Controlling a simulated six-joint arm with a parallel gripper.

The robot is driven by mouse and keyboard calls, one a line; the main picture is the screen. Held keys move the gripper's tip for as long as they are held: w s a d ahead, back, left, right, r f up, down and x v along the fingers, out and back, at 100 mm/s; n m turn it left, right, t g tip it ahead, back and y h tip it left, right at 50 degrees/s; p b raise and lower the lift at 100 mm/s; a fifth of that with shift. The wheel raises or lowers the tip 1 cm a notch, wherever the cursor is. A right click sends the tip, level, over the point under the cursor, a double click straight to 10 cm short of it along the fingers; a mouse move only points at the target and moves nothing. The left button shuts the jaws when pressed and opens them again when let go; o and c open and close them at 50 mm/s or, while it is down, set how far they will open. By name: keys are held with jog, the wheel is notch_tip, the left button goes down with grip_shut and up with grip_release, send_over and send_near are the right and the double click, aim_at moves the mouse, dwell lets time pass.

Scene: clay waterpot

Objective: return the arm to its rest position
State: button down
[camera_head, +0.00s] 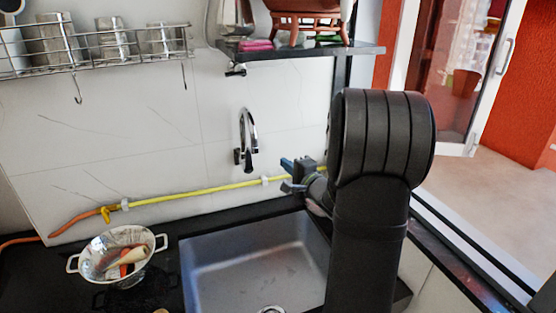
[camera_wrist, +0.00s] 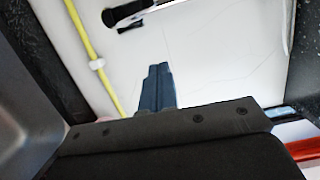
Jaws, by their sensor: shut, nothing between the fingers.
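My gripper (camera_head: 287,175) is at the end of my black arm, in front of the white wall, right of the tap and over the back right corner of the sink. In the wrist view its two blue fingers (camera_wrist: 160,72) are side by side, shut, with nothing held. My arm stands upright right of the sink and hides part of the counter and wall. A brown pot-like thing (camera_head: 466,83) is far off beyond the glass door; it is too small to tell more.
A yellow pipe (camera_head: 205,190) runs along the wall close to my gripper. A curved tap (camera_head: 247,135) is left of it. The sink (camera_head: 250,275) looks empty. A shelf (camera_head: 365,49) with a reddish-brown stand (camera_head: 304,22) overhangs.

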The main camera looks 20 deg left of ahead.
jog(key=shift+s+d, duration=0.2)
jog(key=shift+d, duration=0.1)
jog(key=shift+w+a, duration=0.1)
jog(key=w+a, duration=0.2)
jog(key=a, duration=0.9)
jog(key=shift+w+f, duration=0.15)
jog(key=shift+w, duration=0.05)
jog(key=d, duration=0.8)
jog(key=shift+s, duration=0.35)
dwell(0.3)
